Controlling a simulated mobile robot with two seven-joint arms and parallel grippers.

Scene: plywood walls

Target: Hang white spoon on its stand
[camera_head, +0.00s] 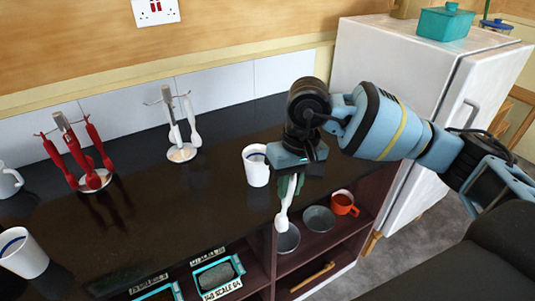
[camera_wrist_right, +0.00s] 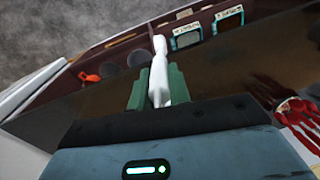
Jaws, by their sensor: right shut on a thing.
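My right gripper (camera_head: 291,184) is shut on a white spoon (camera_head: 284,213), which hangs down from its green fingers near the counter's front edge. The right wrist view also shows the white spoon (camera_wrist_right: 159,68) between the green fingers (camera_wrist_right: 158,88). The stand with white utensils (camera_head: 182,152) is at the back of the dark counter, left of the gripper and apart from it. It has a round base, a central post and thin hooks, with white utensils hanging on it. My left gripper is not in view.
A white cup (camera_head: 256,168) stands between the gripper and the white stand. A stand with red utensils (camera_head: 93,179) is farther left. A white mug (camera_head: 22,254) is at front left. Shelves below hold bowls (camera_head: 319,219) and an orange mug (camera_head: 343,203). A fridge (camera_head: 400,85) stands right.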

